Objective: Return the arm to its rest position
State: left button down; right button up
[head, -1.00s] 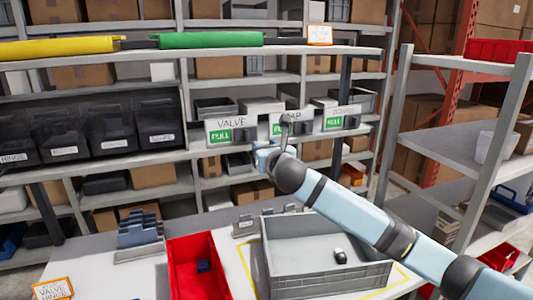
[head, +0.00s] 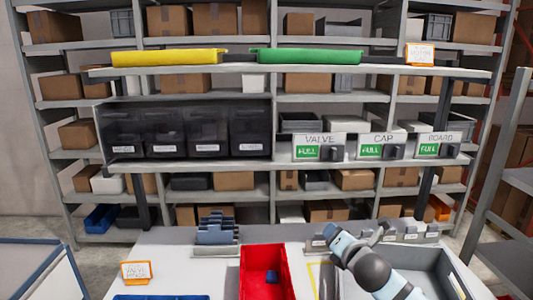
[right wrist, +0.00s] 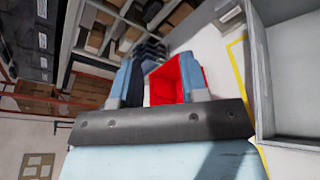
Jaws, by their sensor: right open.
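My right arm comes in from the lower right of the head view, and its gripper (head: 332,232) is above the table between the red bin and the grey crate. In the right wrist view the right gripper (right wrist: 158,78) has its two blue fingers apart with nothing between them; the red bin (right wrist: 163,87) shows beyond the gap. My left gripper is in neither view.
The red bin (head: 247,275) holds a small blue item (head: 271,276). A grey crate (head: 446,268) stands right of it, partly hidden by my arm. Behind are the VALVE (head: 319,141), CAP (head: 383,139) and BOARD (head: 437,138) dispensers, each with a green FULL label.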

jog(key=s+f+m+g, duration=0.1)
jog(key=s+f+m, duration=0.3)
jog(key=s+f, duration=0.1)
jog(key=s+a+f+m+g+y, duration=0.1)
jog(key=s+f+m, duration=0.3)
jog(key=s+f, duration=0.2)
jog(key=s+a+f+m+g, duration=0.1)
jog(key=s+f+m, duration=0.4)
jog(key=f, duration=0.3)
jog(key=shift+s+a+f+y, duration=0.3)
jog(key=shift+s+f, duration=0.1)
jog(key=shift+s, duration=0.15)
jog(key=s+d+f+m, duration=0.1)
jog(key=s+f+m, duration=0.2)
jog(key=s, duration=0.3)
jog(key=s+d+f+m+g, duration=0.1)
jog(key=s+f+m, duration=0.3)
jog(key=s+m, duration=0.2)
jog(key=s+d+f+m+h, duration=0.1)
jog(key=s+f+m, duration=0.2)
jog(key=s, duration=0.5)
jog(key=shift+f+m+g, duration=0.3)
jog(key=shift+f+m, duration=0.05)
jog(key=shift+m, duration=0.55)
jog(key=shift+s, duration=0.1)
